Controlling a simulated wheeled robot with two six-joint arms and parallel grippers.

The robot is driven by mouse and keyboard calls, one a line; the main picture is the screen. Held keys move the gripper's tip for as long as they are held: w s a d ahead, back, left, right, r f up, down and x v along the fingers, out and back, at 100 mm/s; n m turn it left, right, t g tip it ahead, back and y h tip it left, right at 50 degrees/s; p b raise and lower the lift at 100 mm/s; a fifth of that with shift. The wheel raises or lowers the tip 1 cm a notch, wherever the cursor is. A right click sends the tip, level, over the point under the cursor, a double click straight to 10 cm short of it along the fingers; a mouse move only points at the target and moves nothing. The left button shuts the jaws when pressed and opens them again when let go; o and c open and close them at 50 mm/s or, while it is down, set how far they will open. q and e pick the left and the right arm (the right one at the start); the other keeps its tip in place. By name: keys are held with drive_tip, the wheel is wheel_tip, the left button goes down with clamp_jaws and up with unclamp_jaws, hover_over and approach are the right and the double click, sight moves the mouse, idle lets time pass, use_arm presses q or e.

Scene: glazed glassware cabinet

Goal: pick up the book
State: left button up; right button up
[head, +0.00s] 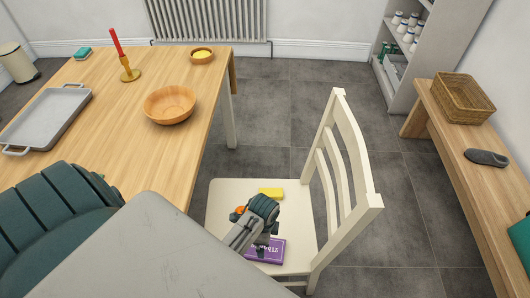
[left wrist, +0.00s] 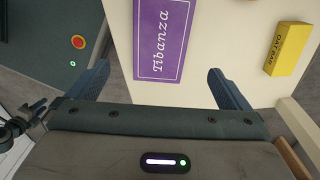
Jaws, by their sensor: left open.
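The book (head: 268,251) is purple with a pale border and lies flat on the seat of a cream chair (head: 222,194). In the left wrist view the book (left wrist: 158,40) shows its title, "Tibanza", ahead of the fingertips. My left gripper (head: 264,234) is above the seat and hides part of the book in the head view. In the left wrist view its two fingers (left wrist: 162,82) are apart, with nothing held between them. The book lies beyond them, roughly between their lines. My right gripper is not in view.
A yellow oat bar box (head: 271,193) and a partly hidden orange item (head: 237,214) share the seat. The chair's slatted back (head: 340,150) rises on the right. A wooden table (head: 190,90) with a bowl (head: 170,104) stands left; a bench (head: 470,180) stands right.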

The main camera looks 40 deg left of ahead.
use_arm(q)
wheel_tip(320, 180, down, 4)
drive_tip(key=shift+s+r, duration=0.15)
drive_tip(key=shift+r, duration=0.1)
drive_tip(key=shift+d+f, duration=0.1)
drive_tip(key=shift+f, duration=0.6)
drive_tip(key=f, duration=0.4)
drive_tip(key=shift+w+f, duration=0.1)
drive_tip(key=shift+w, duration=0.1)
drive_tip(key=shift+f, duration=0.55)
drive_tip(key=c, duration=0.9)
drive_tip(key=shift+c, duration=0.8)
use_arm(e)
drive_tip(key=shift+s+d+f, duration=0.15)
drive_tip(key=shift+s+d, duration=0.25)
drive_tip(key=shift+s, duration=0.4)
use_arm(q)
drive_tip(key=shift+r, duration=0.15)
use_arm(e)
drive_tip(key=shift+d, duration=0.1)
